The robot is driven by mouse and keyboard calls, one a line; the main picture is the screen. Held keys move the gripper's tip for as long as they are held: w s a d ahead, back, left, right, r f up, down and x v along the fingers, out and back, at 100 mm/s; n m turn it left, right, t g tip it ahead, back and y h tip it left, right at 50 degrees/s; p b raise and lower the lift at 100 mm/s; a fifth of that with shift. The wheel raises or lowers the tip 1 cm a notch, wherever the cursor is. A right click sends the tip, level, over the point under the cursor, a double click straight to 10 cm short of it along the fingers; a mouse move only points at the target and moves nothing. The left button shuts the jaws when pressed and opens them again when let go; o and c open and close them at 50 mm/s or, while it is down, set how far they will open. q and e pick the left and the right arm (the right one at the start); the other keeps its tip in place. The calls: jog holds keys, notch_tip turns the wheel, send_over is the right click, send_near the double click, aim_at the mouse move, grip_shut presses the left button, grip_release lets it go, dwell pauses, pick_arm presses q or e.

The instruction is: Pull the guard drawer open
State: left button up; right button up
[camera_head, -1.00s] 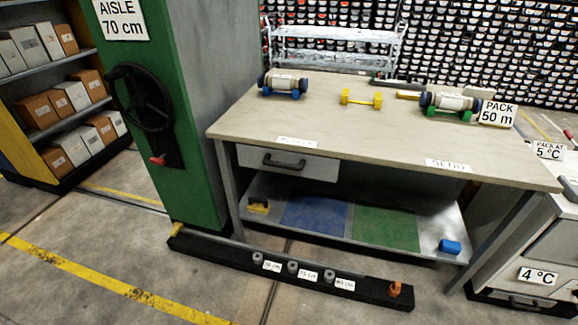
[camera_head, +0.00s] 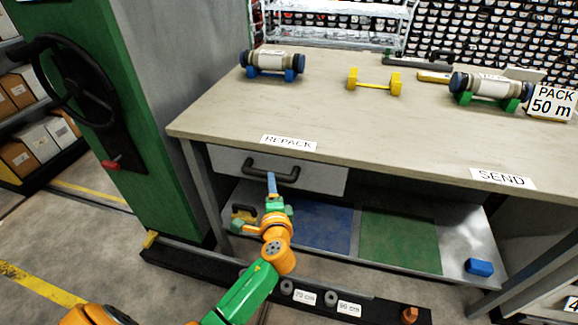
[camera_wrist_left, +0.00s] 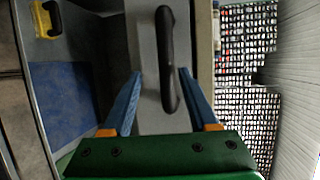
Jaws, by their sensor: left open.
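The drawer (camera_head: 225,160) is a pale grey front under the left part of the workbench top, beneath the REPACK label, and looks closed. Its dark bar handle (camera_head: 272,166) runs across the front. My left gripper (camera_head: 271,180) is at the handle with its blue fingers pointing at it. In the left wrist view the gripper (camera_wrist_left: 160,73) is open, with one finger on each side of the handle (camera_wrist_left: 166,50). A gap shows between the fingers and the bar. My right gripper is not in view.
The workbench (camera_head: 330,110) carries two capped cylinders on blue and green cradles and an empty yellow cradle (camera_head: 374,82). A lower shelf with blue and green mats lies below the drawer. A green column with a black handwheel (camera_head: 70,85) stands left. A black floor rail (camera_head: 190,264) runs in front.

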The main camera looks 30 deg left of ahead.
pick_arm(q)
jog(key=x, duration=0.4)
jog(key=r+b+x, duration=0.1)
jog(key=x, duration=0.1)
jog(key=shift+s+a, duration=0.1)
jog(key=shift+a, duration=0.15)
jog(key=shift+s, duration=0.1)
jog(key=shift+d, duration=0.1)
grip_shut()
jog(key=shift+r, duration=0.1)
dwell(0.8)
